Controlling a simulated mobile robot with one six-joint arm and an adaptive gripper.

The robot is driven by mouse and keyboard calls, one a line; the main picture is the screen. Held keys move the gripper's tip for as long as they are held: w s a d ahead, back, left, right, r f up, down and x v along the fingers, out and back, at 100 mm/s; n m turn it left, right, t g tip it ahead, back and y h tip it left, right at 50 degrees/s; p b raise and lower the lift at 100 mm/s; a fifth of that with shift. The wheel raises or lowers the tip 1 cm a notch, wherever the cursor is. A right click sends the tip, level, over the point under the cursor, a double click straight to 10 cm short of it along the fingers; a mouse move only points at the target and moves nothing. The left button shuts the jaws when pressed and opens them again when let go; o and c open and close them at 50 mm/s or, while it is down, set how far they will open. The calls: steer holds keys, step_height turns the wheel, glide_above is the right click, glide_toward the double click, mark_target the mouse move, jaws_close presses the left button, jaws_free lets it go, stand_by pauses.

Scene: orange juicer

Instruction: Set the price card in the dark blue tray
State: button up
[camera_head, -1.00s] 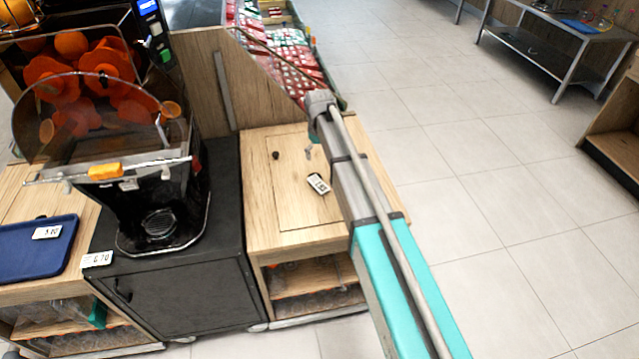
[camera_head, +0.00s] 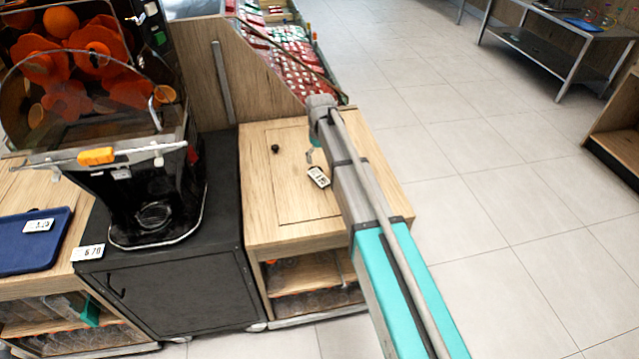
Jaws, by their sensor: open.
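A small white price card with dark print (camera_head: 318,177) lies on the light wooden counter, just left of my arm. My gripper (camera_head: 311,156) is mostly hidden behind my arm; a small teal and grey part of it shows just above the card in the picture. It is open, and nothing is seen in it. I cannot tell its height above the card. The dark blue tray (camera_head: 22,254) is at the far left on another wooden counter, cut off by the picture edge. A similar price card (camera_head: 38,225) lies in it.
The orange juicer (camera_head: 155,217) stands on a black cabinet (camera_head: 225,235) between the tray and the wooden counter (camera_head: 258,205). Another price tag (camera_head: 88,253) is at the cabinet's left edge. A wooden panel (camera_head: 200,75) rises behind. Open tiled floor lies right.

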mark_target(320, 178)
steer(key=shift+f+b, duration=1.4)
steer(key=shift+f, duration=0.35)
steer(key=shift+s+a+f+b, duration=0.1)
steer(key=shift+f+b, duration=1.2)
steer(key=shift+s+f+b, duration=0.1)
steer(key=shift+f+b, duration=1.2)
steer(key=c, duration=1.2)
steer(key=shift+r, duration=0.15)
